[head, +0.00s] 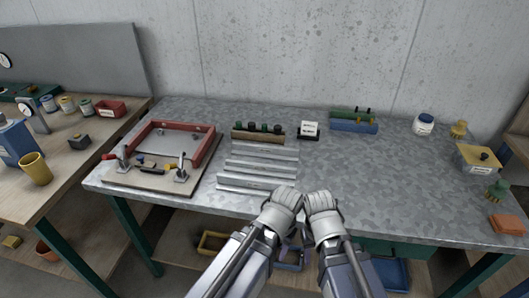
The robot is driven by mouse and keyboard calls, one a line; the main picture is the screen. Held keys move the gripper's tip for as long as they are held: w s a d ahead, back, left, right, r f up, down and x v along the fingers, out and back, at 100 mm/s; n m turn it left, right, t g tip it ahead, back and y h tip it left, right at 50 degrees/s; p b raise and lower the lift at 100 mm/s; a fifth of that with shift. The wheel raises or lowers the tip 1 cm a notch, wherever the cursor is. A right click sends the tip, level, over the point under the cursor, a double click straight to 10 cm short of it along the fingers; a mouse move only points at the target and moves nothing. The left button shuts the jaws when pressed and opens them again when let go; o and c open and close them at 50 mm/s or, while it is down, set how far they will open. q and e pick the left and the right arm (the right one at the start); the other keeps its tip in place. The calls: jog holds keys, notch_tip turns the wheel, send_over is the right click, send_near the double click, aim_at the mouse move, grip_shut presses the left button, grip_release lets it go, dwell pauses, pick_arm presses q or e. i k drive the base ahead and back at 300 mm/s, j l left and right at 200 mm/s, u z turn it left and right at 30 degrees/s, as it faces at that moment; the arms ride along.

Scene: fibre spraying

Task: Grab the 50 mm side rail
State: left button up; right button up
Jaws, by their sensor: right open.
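Several silver metal rails (262,164) lie side by side, running left to right, on the grey metal bench, left of its middle. The front rail (254,183) looks the tallest; I cannot read any size, so I cannot tell which is the 50 mm side rail. My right gripper (320,197) is open and empty at the bench's front edge, right of the rails. My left gripper (287,195) is beside it, near the right end of the front rail. Its fingers are too small to tell open from shut. Neither visibly touches a rail.
A board with a red frame (197,151) and clamps stands left of the rails. A brown rack (257,136) with dark knobs is behind them, with a small white-faced box (309,129) beside it. The metal bench (400,180) is clear to the right, up to a yellow container (478,158).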

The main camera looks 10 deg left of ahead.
aim_at(247, 185)
jog(key=k+l, duration=0.15)
jog(key=l, duration=0.25)
jog(key=k+l, duration=0.1)
jog(key=l, duration=0.35)
jog(key=k+l+u, duration=0.1)
jog(key=l, duration=0.3)
jog(key=k+l, duration=0.2)
jog(key=l, duration=0.2)
jog(key=i, duration=0.5)
